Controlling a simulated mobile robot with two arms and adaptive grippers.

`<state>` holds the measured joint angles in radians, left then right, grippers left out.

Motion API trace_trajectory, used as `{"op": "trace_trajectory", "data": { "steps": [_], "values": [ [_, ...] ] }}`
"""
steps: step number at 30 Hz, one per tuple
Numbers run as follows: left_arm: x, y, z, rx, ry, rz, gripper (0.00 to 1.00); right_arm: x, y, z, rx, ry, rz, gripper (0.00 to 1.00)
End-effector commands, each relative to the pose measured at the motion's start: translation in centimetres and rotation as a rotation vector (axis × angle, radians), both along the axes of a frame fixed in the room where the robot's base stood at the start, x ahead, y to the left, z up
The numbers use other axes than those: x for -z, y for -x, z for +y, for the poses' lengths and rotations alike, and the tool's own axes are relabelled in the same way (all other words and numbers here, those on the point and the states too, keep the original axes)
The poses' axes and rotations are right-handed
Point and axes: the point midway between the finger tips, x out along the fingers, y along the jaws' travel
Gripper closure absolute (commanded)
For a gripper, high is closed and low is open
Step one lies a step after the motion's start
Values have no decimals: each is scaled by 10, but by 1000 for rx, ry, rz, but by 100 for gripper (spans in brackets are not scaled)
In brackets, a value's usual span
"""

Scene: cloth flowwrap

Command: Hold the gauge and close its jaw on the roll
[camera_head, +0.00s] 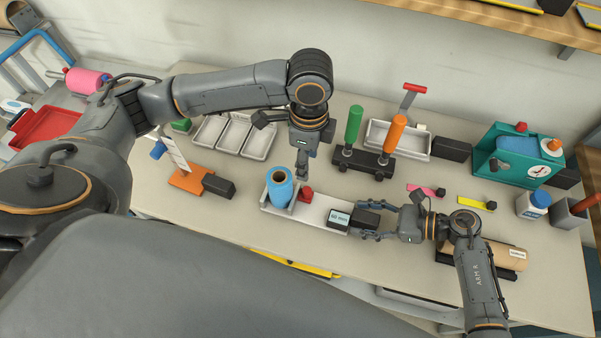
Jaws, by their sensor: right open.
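The gauge (312,212) is a long pale plate on the table with a small display (339,219) and a black block (366,218) at its right end. The blue roll (280,188) stands upright on its left part. The red jaw (306,194) is just right of the roll; I cannot tell whether they touch. My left gripper (301,172) points down just above and behind the red jaw; its finger opening is unclear. My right gripper (373,226) is open at the gauge's right end, its fingers beside the black block.
Behind the gauge stands a black holder (364,162) with green and orange handles. White trays (237,137), an orange stand (187,180) and a teal machine (518,157) stand around. A brown roll (497,255) lies right of my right gripper. The table front left of it is clear.

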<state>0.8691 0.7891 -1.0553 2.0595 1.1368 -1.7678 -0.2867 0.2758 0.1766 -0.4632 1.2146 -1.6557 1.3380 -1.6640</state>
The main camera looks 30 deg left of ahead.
Motion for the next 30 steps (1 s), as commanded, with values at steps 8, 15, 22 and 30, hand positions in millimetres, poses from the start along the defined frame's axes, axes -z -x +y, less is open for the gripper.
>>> {"op": "trace_trajectory", "data": {
  "steps": [8,15,22,30],
  "values": [
    [0,0,0,0,0,0,52,-13,-7,-34,0,5,-3,42],
    [0,0,0,0,0,0,52,-32,-15,-80,2,5,-2,42],
    [0,0,0,0,0,0,52,-44,-20,-105,1,2,-2,42],
    [0,0,0,0,0,0,52,-46,-20,-109,0,0,0,42]
  ]
}}
